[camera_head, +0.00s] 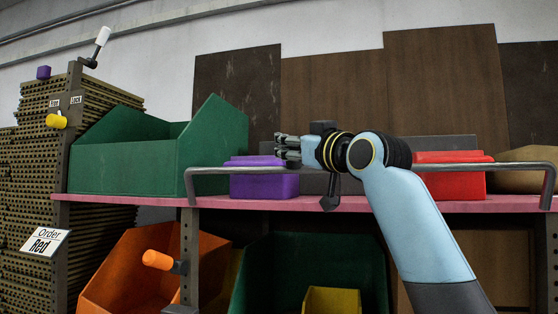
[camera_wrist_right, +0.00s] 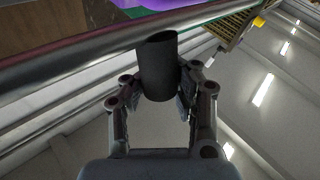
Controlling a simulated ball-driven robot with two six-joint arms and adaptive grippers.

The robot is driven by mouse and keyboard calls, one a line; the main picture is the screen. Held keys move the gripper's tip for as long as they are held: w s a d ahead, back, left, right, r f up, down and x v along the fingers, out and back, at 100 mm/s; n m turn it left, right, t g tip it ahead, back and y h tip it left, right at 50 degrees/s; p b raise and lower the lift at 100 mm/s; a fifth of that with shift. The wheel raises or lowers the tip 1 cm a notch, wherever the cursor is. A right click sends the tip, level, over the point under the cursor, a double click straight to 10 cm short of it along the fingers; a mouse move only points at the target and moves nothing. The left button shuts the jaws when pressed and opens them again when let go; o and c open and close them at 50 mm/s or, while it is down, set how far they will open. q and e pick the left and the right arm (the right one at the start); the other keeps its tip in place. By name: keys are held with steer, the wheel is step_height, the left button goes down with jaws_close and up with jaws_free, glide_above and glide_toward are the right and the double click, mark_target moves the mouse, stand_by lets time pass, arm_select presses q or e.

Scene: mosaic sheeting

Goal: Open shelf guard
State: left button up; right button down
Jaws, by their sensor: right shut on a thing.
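The shelf guard (camera_head: 520,167) is a grey metal rail running across the front of the pink-edged shelf, with its ends bent down at both sides. My right gripper (camera_head: 285,150) is at the rail, left of its middle, pointing left in the head view. In the right wrist view my right gripper (camera_wrist_right: 160,92) is shut on a dark cylindrical handle (camera_wrist_right: 158,62), right beside the rail (camera_wrist_right: 70,68). A dark tapered piece (camera_head: 330,192) hangs below the rail under my wrist. My left gripper is not in view.
On the shelf (camera_head: 420,206) stand a green bin (camera_head: 130,168), a purple box (camera_head: 262,184) and a red box (camera_head: 450,180). Below are an orange bin (camera_head: 120,270) and a green bin (camera_head: 270,260). An orange-knobbed lever (camera_head: 158,260) sticks out at a post.

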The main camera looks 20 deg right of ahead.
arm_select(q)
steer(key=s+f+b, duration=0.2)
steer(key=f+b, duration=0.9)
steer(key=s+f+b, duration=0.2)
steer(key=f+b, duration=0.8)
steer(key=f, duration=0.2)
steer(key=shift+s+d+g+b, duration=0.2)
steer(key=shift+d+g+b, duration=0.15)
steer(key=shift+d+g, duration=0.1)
arm_select(e)
steer(key=s+a+f+n+t+y, duration=0.2)
steer(key=s+a+f+n+y, duration=0.2)
steer(key=n, duration=0.7)
steer(key=shift+s+f+n+y, duration=0.3)
steer(key=shift+s+f+y, duration=0.95)
steer(key=shift+y, duration=1.05)
steer(key=c, duration=1)
jaws_free()
steer(key=shift+d, duration=0.25)
steer(key=shift+a, duration=0.1)
steer(key=v, duration=1.2)
